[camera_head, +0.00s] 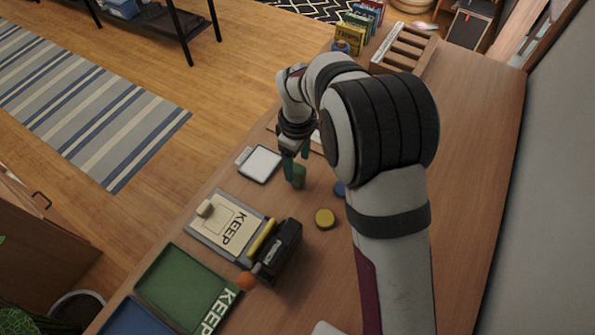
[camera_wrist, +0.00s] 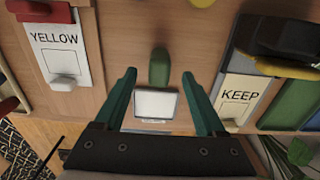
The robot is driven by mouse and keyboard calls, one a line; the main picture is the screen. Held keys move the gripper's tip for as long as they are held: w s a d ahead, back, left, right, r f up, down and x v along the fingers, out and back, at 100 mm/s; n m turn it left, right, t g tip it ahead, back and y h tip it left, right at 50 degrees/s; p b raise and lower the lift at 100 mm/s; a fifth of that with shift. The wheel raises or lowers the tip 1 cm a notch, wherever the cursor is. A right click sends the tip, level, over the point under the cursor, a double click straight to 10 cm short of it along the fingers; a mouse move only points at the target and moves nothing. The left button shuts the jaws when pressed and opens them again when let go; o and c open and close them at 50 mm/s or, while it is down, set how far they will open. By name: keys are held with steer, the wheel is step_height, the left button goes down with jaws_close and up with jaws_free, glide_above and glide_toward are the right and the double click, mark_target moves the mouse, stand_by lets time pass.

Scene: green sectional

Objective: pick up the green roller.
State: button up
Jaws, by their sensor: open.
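The green roller (camera_head: 300,175) stands on the wooden table in the head view, just right of my gripper's fingertips (camera_head: 292,168). The wrist view shows the roller (camera_wrist: 159,62) as a rounded dark green shape near the upper middle. My gripper (camera_wrist: 159,74) is open, with its two teal fingers spread to either side. The roller lies in line with the gap between the fingertips, apart from both fingers in the picture. I cannot tell how far below the fingertips it is. Part of the roller's left side is hidden by a finger in the head view.
A white-topped square pad (camera_head: 260,164) lies left of the roller. A yellow disc (camera_head: 325,218) and a partly hidden blue disc (camera_head: 339,188) lie nearby. A KEEP card (camera_head: 238,232), a black device (camera_head: 284,252) and a green tray (camera_head: 165,285) are nearer. A wooden rack (camera_head: 420,48) stands farther back.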

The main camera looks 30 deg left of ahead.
mark_target(297, 167)
step_height(297, 167, down, 4)
steer(key=shift+a+r, duration=0.1)
steer(key=shift+r, duration=0.05)
jaws_close()
